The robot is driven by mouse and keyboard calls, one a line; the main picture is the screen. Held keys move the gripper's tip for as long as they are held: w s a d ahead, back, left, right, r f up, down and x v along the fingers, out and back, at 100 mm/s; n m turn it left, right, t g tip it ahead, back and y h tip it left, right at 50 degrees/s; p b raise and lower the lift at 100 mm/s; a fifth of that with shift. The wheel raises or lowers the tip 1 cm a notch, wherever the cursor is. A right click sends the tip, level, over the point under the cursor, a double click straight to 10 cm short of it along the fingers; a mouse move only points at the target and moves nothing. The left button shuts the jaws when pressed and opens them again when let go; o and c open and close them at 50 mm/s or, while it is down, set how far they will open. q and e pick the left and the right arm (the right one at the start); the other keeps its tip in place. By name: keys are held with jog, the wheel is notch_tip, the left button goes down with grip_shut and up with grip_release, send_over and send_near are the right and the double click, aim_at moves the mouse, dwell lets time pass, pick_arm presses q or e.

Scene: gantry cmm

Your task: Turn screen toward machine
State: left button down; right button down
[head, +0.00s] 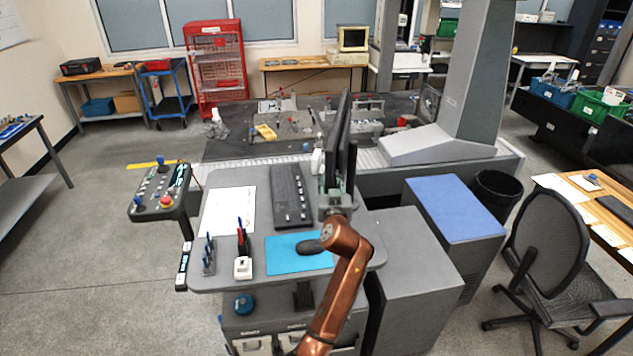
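The screen (344,140) stands upright on the operator desk (225,275), dark and seen almost edge-on. Its display faces are turned mostly out of sight. The machine is a large measuring gantry, with a dark table (235,145) behind the desk and a grey column (475,85) at the right. One copper arm, which looks like my right, rises from the bottom centre. Its grey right gripper (334,195) is at the lower part of the screen, near its stand. Whether the fingers touch the screen or are closed is too small to tell. My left gripper is not in view.
On the desk are a keyboard (290,195), a blue mat (290,258) with a dark mouse, a paper sheet (228,211) and a pen holder (243,267). A control panel (160,190) juts out left. A blue-topped cabinet (455,210) and chair (545,245) stand right.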

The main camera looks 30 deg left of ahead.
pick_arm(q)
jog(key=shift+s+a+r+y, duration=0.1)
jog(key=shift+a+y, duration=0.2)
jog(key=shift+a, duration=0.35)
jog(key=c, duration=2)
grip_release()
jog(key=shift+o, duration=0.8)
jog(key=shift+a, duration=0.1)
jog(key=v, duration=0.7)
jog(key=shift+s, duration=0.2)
pick_arm(e)
jog(key=shift+s+a, duration=0.3)
jog(key=shift+s, duration=0.3)
